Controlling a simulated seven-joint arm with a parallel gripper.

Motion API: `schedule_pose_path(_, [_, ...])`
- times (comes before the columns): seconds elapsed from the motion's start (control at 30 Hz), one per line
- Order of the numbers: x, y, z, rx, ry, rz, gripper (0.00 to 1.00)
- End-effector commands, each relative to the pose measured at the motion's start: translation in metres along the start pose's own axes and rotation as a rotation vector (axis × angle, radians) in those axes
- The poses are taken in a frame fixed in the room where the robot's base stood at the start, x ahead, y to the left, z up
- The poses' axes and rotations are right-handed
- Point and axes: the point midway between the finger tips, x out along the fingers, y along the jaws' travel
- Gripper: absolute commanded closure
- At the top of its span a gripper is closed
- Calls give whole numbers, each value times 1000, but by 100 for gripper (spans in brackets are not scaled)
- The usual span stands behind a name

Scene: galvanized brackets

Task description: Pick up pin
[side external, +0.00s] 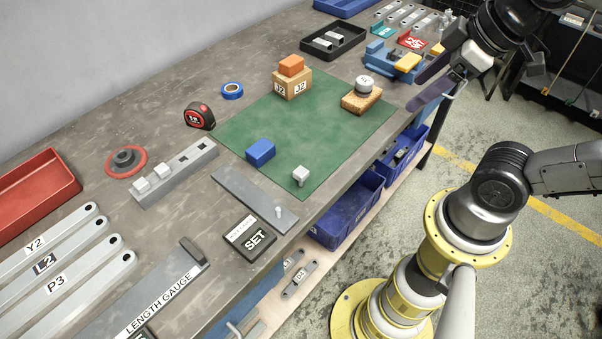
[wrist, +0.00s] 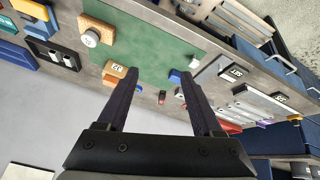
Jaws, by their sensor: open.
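A light grey pin with a cube-shaped head (side external: 300,175) is on the near right part of the green mat (side external: 335,150); in the wrist view it is a small pale shape (wrist: 194,63) at the mat's edge. Two similar pale cube heads (side external: 141,186) sit on a grey block with holes (side external: 188,167), left of the mat. My gripper (side external: 413,95) is open and empty, above the far right end of the bench and well away from the pin. In the wrist view its two dark fingers (wrist: 158,73) are wide apart.
A blue block (side external: 261,151) lies near the pin. A grey plate with a small upright peg (side external: 278,212) and a black SET box (side external: 250,238) lie in front. A cardboard-coloured box with an orange block (side external: 291,66) and a wooden block with a knob (side external: 362,97) stand farther back.

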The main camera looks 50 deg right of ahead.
Motion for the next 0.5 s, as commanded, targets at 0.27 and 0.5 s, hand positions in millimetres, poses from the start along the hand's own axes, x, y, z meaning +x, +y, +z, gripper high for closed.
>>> schedule_pose_path(0.27, [27, -4, -78, -654, -106, -134, 32])
schedule_pose_path(0.5, [94, -44, -130, -1091, -208, -320, 32])
